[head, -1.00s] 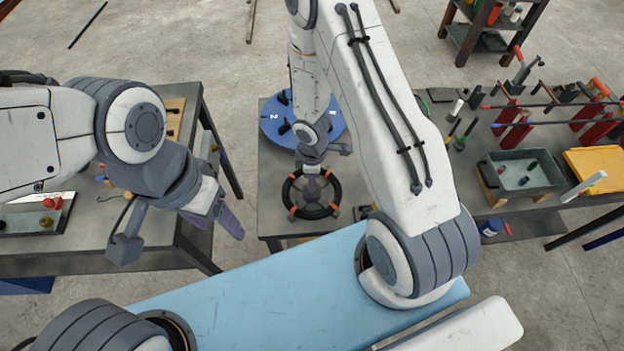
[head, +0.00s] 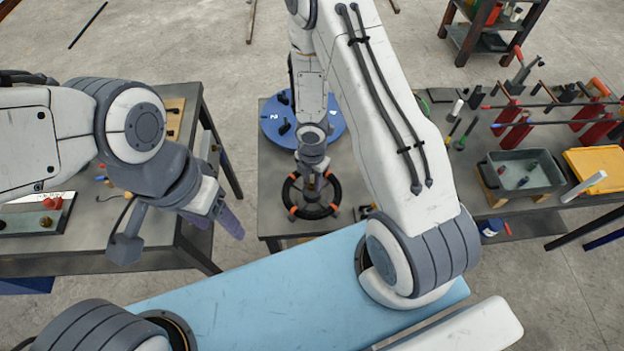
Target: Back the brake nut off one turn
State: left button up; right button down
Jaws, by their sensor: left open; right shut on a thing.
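A black ring with orange marks (head: 334,197), like a small wheel, lies on the middle grey table. My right gripper (head: 312,187) reaches down from above to its hub and is shut at the centre. The brake nut itself is hidden or too small to make out between the fingers there. My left gripper (head: 228,219) is open and empty, apart from the ring, over the gap between the left and middle tables.
A blue numbered disc (head: 270,129) lies behind the ring. The left table (head: 150,235) holds a tray (head: 68,215). The right bench holds a grey bin (head: 548,185), a yellow tray (head: 597,165) and red stands. My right arm covers part of the middle table.

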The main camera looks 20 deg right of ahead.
jog(key=n, duration=1.3)
jog(key=shift+n, duration=0.4)
jog(key=n, duration=1.2)
jog(key=shift+n, duration=0.3)
jog(key=c, duration=0.6)
grip_release()
jog(key=shift+r, duration=0.1)
